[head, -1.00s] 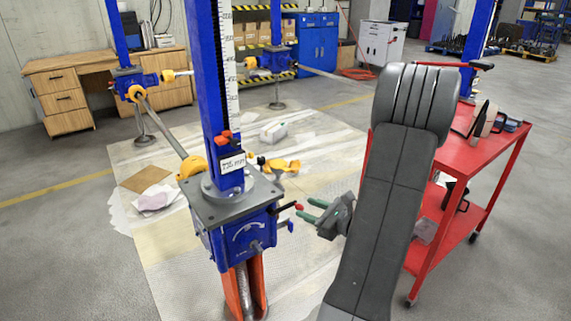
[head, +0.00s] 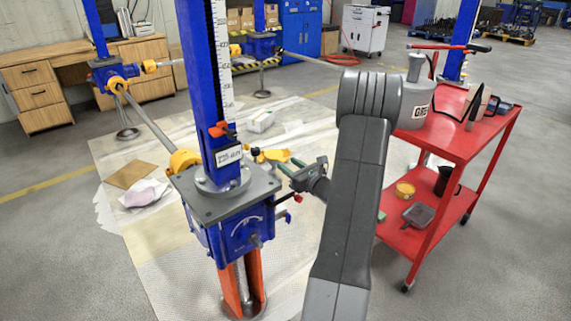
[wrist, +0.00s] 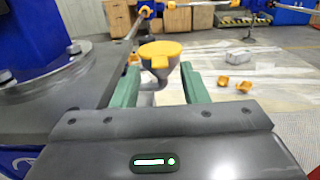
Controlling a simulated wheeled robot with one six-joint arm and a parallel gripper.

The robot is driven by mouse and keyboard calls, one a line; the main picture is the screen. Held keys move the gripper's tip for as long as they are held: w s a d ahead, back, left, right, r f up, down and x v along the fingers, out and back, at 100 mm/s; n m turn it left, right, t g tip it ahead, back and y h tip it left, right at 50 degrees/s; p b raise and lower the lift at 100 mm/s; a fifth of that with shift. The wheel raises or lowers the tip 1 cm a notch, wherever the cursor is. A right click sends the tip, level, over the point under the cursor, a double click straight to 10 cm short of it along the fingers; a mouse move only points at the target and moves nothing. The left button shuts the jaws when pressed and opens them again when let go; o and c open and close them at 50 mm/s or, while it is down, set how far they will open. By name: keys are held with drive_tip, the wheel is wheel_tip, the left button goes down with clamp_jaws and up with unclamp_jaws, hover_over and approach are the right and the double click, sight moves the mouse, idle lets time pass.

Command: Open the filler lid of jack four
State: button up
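The nearest screw jack (head: 240,222) has a blue gearbox, a grey top plate and a tall blue column. Its sign (head: 229,156) is too small to read, so I cannot tell its number. In the wrist view a grey filler cup (wrist: 160,75) with a yellow lid (wrist: 160,49) stands beside the jack's plate (wrist: 50,95); the lid looks shut. My gripper (wrist: 160,72) is open, its green fingers on either side of the cup, below the lid. I cannot tell whether they touch it. In the head view my gripper (head: 284,174) is at the plate's right edge.
A red cart (head: 455,135) stands at the right, with a grey canister (head: 415,103) on top. Other jacks (head: 120,75) stand behind, joined by shafts. Yellow pieces (wrist: 243,87) lie on the floor mat. A wooden desk (head: 40,92) is at the back left.

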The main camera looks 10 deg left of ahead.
sight(276, 156)
drive_tip(key=shift+x, duration=1.35)
clamp_jaws()
drive_tip(key=shift+r, duration=0.1)
